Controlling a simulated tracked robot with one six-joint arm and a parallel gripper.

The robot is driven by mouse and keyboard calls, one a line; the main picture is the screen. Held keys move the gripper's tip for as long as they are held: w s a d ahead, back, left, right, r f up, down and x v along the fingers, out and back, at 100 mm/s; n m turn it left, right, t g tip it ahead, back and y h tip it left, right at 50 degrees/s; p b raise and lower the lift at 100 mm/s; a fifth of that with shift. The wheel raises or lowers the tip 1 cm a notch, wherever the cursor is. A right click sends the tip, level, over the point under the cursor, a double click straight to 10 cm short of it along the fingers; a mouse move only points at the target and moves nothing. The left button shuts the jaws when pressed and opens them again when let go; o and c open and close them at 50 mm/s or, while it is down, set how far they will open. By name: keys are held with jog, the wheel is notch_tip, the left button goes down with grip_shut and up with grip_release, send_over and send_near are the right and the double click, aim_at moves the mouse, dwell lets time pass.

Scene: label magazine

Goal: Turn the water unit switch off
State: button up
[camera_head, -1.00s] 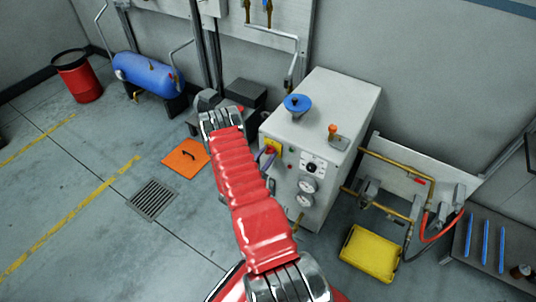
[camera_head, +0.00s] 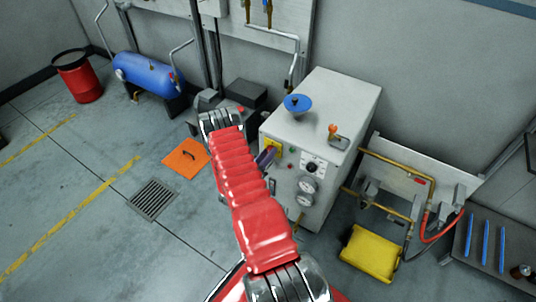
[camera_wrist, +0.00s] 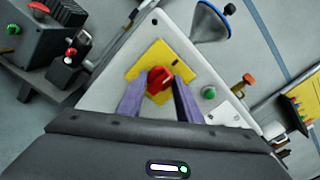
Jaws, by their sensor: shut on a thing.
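The water unit is a white box-shaped cabinet (camera_head: 335,95), right of my red arm in the head view. It also shows in the wrist view (camera_wrist: 105,98). A red rotary switch (camera_wrist: 159,80) sits on a yellow square plate (camera_wrist: 150,58) on its front panel. The plate partly shows in the head view (camera_head: 276,145). My gripper (camera_wrist: 160,77) has its purple fingers on both sides of the red switch and is shut on it. In the head view the fingers (camera_head: 264,156) reach the panel and mostly hide the switch.
Beside the switch is a green button (camera_wrist: 209,92). Gauges (camera_head: 307,185) sit lower on the panel.

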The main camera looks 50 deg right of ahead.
jog(key=shift+w+a+f+n, duration=0.15)
jog(key=shift+n, duration=0.25)
jog(key=o, duration=1)
jog(key=shift+o, duration=0.2)
jog(key=s+a, duration=0.1)
jog(key=a, duration=1.2)
jog(key=shift+s+a, duration=0.2)
jog(key=shift+a, duration=0.1)
